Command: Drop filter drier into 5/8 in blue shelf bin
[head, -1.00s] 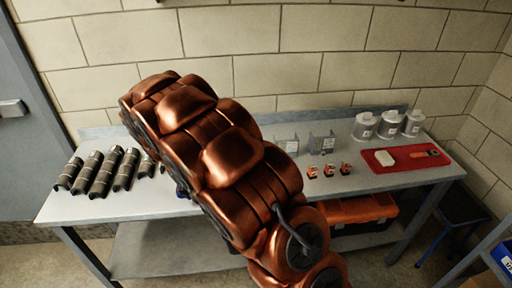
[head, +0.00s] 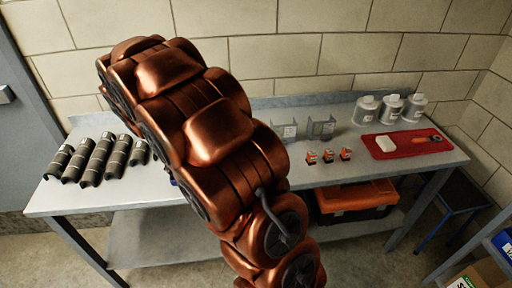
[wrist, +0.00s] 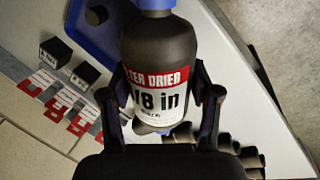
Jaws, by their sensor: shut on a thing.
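My gripper (wrist: 163,98) is shut on the filter drier (wrist: 160,58) in the wrist view. The drier is a dark cylinder with a red and white label reading "…TER DRIER" and "/8 in"; the first digit is unclear. A blue end shows at its top. In the head view my copper arm hides the gripper and nearly all of the drier. A blue bin (head: 505,246) is cut off at the right edge of the head view, on a shelf. Its size label cannot be read.
A grey workbench (head: 235,150) holds several dark cylinders (head: 92,160) at left, orange-labelled small parts (head: 328,156), white canisters (head: 390,109) and a red tray (head: 415,142). An orange toolbox (head: 355,198) sits beneath. A blue stool (head: 452,196) and a cardboard box (head: 480,278) are at right.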

